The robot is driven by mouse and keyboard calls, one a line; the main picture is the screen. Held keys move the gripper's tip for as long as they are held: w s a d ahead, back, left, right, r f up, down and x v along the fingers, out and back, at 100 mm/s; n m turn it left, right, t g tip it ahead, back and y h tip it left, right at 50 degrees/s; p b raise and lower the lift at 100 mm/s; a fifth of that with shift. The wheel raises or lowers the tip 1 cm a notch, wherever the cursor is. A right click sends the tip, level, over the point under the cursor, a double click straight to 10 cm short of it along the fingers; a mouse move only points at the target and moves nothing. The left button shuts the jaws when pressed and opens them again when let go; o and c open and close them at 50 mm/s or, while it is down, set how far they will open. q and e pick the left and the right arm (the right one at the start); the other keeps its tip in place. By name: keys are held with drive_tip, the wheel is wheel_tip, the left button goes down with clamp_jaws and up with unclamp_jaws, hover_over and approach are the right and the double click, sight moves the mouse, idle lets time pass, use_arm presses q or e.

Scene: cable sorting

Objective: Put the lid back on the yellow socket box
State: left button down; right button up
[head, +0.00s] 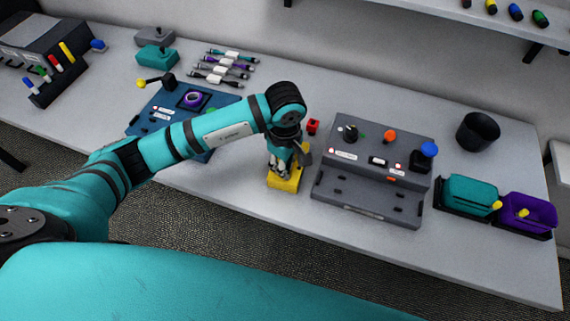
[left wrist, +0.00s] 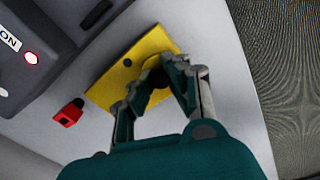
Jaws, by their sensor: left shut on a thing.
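The yellow socket box (head: 284,184) stands on the white table, left of the grey panel. My left gripper (head: 283,165) comes down on it from above. In the left wrist view, a flat yellow top with a dark round spot (left wrist: 110,88) lies under the gripper (left wrist: 154,84). Its fingers are closed together at the middle of that top, shut on the lid's grip, which they mostly hide. The lid and the box look like one yellow block, and I cannot tell whether a gap lies between them. My right gripper is not in view.
A small red block (head: 313,126) stands just behind the yellow box. The grey panel (head: 372,165) with knobs and buttons is close on the right. A blue board (head: 160,112) lies to the left. Teal (head: 469,194) and purple (head: 527,211) bins and a black cup (head: 478,131) are farther right.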

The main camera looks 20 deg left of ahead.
use_arm(q)
drive_tip(key=shift+b, duration=0.35)
idle(0.6)
idle(0.3)
drive_tip(key=c, duration=0.8)
unclamp_jaws()
drive_tip(key=shift+r+p, duration=1.65)
drive_tip(key=shift+r, duration=1.85)
drive_tip(key=shift+c, duration=0.3)
clamp_jaws()
